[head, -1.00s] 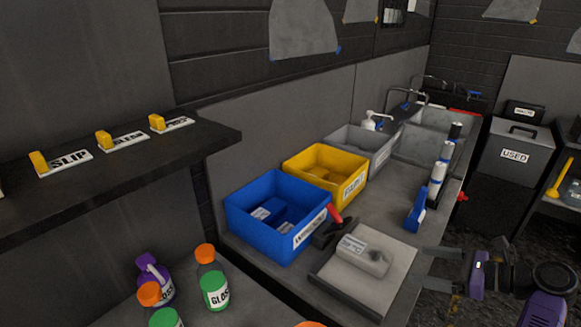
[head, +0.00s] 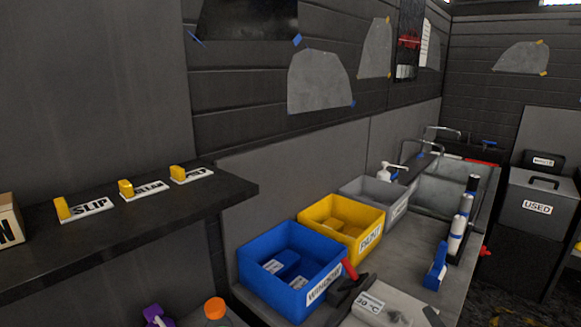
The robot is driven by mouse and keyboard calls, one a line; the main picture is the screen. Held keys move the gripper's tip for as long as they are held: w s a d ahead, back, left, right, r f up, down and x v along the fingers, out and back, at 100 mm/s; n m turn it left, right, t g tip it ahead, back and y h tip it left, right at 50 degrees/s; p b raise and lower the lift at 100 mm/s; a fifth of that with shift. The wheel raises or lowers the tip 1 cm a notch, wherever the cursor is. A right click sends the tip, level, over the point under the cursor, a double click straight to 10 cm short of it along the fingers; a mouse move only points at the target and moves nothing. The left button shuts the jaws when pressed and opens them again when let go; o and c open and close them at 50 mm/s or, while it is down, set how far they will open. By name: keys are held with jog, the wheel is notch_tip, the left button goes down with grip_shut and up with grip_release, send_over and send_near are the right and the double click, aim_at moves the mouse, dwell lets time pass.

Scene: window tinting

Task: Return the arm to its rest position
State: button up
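Only a dark grey tip, apparently one finger of my gripper (head: 433,316), shows at the bottom edge of the head view, right of the labelled grey block (head: 380,303) on the bench. The rest of my gripper and arm is below the picture, so its opening and anything between the fingers are hidden.
A blue bin (head: 290,270), a yellow bin (head: 342,226) and a grey bin (head: 375,200) line the bench by the wall. A sink (head: 455,185) is beyond. A dark shelf (head: 130,222) juts out at left. A "USED" bin (head: 530,225) stands at right.

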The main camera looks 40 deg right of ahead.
jog(key=a+r+n, duration=0.1)
jog(key=a+n, duration=0.1)
jog(key=a, duration=0.2)
jog(key=w+a+n+t, duration=0.1)
jog(key=a+n, duration=0.2)
jog(key=a, duration=0.1)
jog(key=a+r+n+t, duration=0.1)
jog(key=a+n, duration=0.1)
jog(key=a, duration=0.3)
jog(key=shift+w+r+n, duration=0.2)
jog(key=shift+r+n, duration=0.1)
jog(key=s+a+r+n+t+y, duration=0.25)
jog(key=a+n, duration=0.25)
jog(key=a, duration=0.5)
jog(key=s+a+r+n+t+y, duration=0.1)
jog(key=a+r+n+t+y, duration=0.2)
jog(key=a+n, duration=0.5)
jog(key=s+a+f+n+g+y, duration=0.1)
jog(key=s+a+f+g+y, duration=0.1)
jog(key=s+a+y, duration=0.3)
jog(key=a, duration=0.3)
jog(key=shift+s+a, duration=0.2)
jog(key=shift+s, duration=0.05)
